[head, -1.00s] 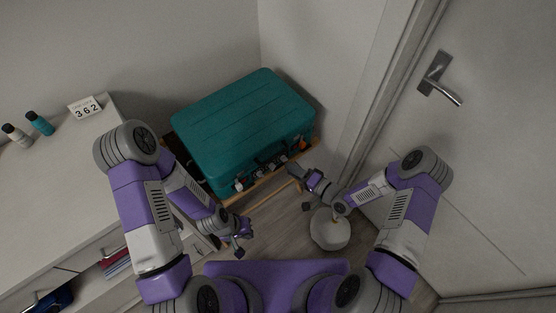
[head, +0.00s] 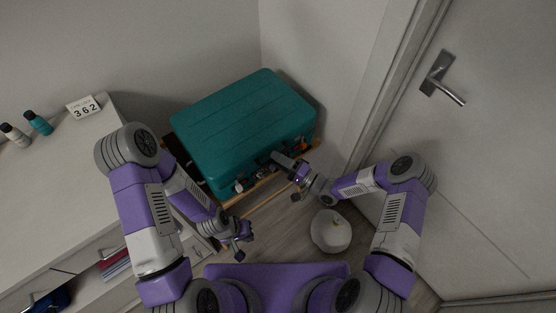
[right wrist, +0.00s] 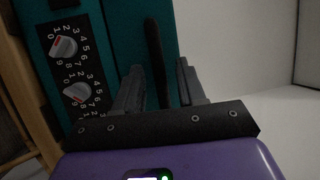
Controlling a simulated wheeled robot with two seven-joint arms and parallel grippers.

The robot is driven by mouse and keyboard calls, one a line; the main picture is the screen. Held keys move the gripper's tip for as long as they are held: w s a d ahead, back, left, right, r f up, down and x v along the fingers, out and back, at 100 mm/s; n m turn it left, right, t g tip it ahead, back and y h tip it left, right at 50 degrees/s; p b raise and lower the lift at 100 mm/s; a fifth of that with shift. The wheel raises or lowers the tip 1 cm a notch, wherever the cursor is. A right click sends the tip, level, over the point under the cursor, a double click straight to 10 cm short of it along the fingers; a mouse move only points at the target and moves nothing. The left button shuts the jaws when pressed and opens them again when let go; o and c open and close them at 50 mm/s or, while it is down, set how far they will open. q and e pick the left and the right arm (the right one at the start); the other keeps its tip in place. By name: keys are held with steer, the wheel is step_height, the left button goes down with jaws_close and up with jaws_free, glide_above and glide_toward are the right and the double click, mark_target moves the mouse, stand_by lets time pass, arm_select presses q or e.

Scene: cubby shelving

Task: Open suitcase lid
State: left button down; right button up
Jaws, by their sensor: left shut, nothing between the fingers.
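A teal suitcase (head: 243,125) lies on a low wooden stand at the back, with its lid down. Its front side faces me. In the right wrist view, the suitcase front (right wrist: 115,30) shows two numbered dials (right wrist: 70,65) and a dark bar, likely the handle (right wrist: 154,50). My right gripper (head: 287,177) is at the suitcase front, right of its middle. In the right wrist view its fingers (right wrist: 158,85) are apart, with the dark bar between them and gaps on both sides. My left gripper (head: 240,243) is shut and empty, low in front of the suitcase, apart from it.
A white cabinet (head: 60,190) with partly open drawers stands at left, with two bottles (head: 38,123) and a number calendar (head: 84,107) on top. A door with a metal handle (head: 440,80) is at right. A pale rounded object (head: 331,232) stands on the floor below my right gripper.

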jaws_close()
stand_by(0.4)
